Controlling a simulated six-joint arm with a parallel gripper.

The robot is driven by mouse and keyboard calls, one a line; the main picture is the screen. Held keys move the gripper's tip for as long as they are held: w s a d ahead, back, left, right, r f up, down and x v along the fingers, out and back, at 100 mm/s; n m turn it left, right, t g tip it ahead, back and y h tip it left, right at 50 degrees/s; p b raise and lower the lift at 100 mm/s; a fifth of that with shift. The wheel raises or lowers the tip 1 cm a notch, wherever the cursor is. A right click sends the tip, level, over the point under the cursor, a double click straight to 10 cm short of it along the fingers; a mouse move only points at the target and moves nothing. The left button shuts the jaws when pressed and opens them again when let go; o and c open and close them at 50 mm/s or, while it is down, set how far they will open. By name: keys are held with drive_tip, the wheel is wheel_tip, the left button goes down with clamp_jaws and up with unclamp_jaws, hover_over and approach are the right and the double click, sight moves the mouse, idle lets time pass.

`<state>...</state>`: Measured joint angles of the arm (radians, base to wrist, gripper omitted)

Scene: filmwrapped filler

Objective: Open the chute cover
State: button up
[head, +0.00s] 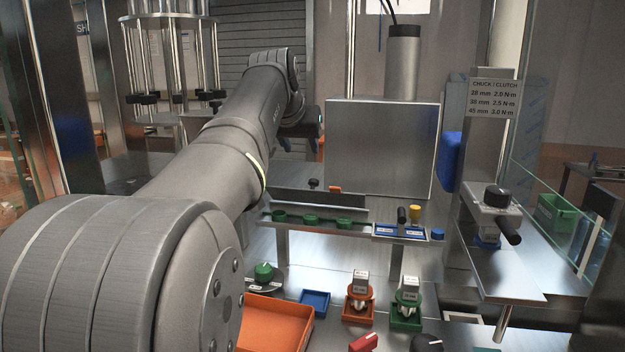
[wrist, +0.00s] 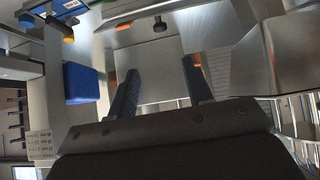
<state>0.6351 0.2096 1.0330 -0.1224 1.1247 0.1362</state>
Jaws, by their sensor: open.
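A flat grey metal panel (wrist: 152,62) with a small black knob (wrist: 160,25) lies beyond my fingers in the wrist view; it may be the chute cover, but I cannot be sure. The black knob also shows in the head view (head: 313,183), behind a long dark strip, beside a small orange block (head: 336,189). My gripper (wrist: 160,66) is open and empty, its dark fingers spread on either side of the panel in the picture. The knob appears past the fingertips, apart from them. In the head view my gripper is mostly hidden by my own arm.
A large metal box (head: 380,148) stands right of my gripper. A blue box (wrist: 80,83) is close by in the wrist view. A rack (head: 345,226) with green holders stands in front. An orange tray (head: 275,325) and several small fixtures occupy the table.

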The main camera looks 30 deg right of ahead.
sight(313, 179)
drive_tip(key=x, duration=1.7)
drive_tip(key=shift+f, duration=0.1)
drive_tip(key=shift+w+d, duration=0.1)
clamp_jaws()
